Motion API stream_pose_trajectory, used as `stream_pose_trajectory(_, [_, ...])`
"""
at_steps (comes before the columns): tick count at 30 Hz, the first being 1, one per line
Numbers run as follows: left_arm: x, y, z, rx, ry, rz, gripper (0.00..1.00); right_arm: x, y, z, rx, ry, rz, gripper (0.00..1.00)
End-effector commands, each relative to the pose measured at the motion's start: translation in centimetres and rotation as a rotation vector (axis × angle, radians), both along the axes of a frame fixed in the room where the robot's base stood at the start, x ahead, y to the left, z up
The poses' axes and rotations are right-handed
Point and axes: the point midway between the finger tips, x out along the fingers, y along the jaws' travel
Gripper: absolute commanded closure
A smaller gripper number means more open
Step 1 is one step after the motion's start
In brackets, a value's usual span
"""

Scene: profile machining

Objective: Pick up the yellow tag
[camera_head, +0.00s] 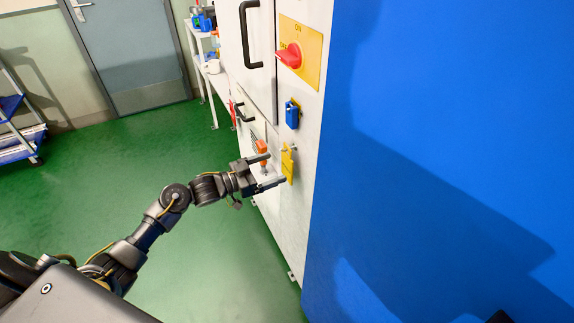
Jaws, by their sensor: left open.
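Above the tag are a blue padlock (292,114) and a red rotary switch (290,56) on a yellow plate. An orange-red item (262,147) is behind the gripper. A large blue panel (440,140) fills the right side. Green floor (90,195) is clear at left.

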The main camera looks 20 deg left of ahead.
Motion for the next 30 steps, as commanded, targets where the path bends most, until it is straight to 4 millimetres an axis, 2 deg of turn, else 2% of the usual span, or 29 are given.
stream_pose_trajectory(3, [1.7, -1.0, 0.3, -0.003, 0.000, 0.000, 0.11, 0.0, -0.1, 0.8, -0.001, 0.000, 0.000, 0.64])
stream_pose_trajectory(6, [2.4, -1.8, 0.2, -0.001, -0.001, 0.000, 0.11, 0.0, -0.1, 1.0, -0.002, 0.000, 0.001, 0.64])
stream_pose_trajectory(15, [2.8, -2.1, 0.0, 0.001, -0.001, 0.001, 0.11, 0.0, -0.4, 1.0, -0.004, 0.000, 0.002, 0.64])
stream_pose_trajectory(26, [2.8, -2.1, 0.0, 0.001, -0.001, 0.000, 0.57, 0.0, -0.3, 1.0, -0.004, 0.000, 0.002, 0.64])
stream_pose_trajectory(30, [2.8, -2.1, 0.0, 0.001, -0.001, 0.000, 0.59, 0.0, -0.3, 1.0, -0.003, 0.000, 0.001, 0.64])
